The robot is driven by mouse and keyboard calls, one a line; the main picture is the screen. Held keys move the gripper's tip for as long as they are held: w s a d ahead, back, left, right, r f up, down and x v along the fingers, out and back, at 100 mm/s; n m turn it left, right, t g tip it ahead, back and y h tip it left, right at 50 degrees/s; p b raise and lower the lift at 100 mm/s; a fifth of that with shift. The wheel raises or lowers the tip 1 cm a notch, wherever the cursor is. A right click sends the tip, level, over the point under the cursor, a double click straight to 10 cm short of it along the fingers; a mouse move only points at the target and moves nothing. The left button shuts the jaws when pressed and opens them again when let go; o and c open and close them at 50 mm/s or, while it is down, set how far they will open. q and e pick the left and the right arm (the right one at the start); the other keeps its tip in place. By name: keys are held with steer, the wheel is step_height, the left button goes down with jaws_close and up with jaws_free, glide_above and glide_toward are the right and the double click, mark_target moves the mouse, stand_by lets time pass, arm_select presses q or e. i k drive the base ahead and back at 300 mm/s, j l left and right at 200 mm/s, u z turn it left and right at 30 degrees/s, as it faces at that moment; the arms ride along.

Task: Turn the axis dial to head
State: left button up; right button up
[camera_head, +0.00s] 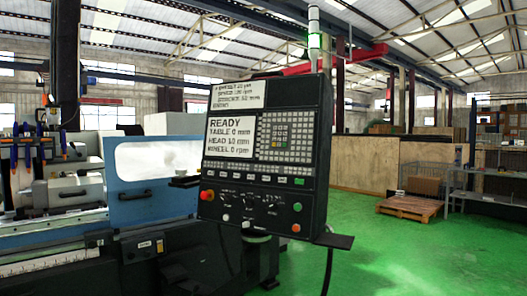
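The black control panel (262,160) of the grinder stands tilted in the middle of the head view. Its screen (231,137) reads READY, TABLE 0 mm, HEAD 10 mm and WHEEL 0 rpm; the small digits are hard to read. Small dark dials with white marks (248,198) sit in a row on the lower panel. Their labels and pointer positions are too small to read, so I cannot tell which is the axis dial or where it points. Neither of my grippers shows in this view.
A red button (207,195) is at the panel's lower left; a green button (297,207) is at its right. A dark shelf (333,241) juts out below right. The grinder's blue door (150,178) stands left.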

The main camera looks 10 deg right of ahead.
mark_target(249, 203)
steer(key=i+l+z, duration=0.1)
steer(key=i, duration=0.75)
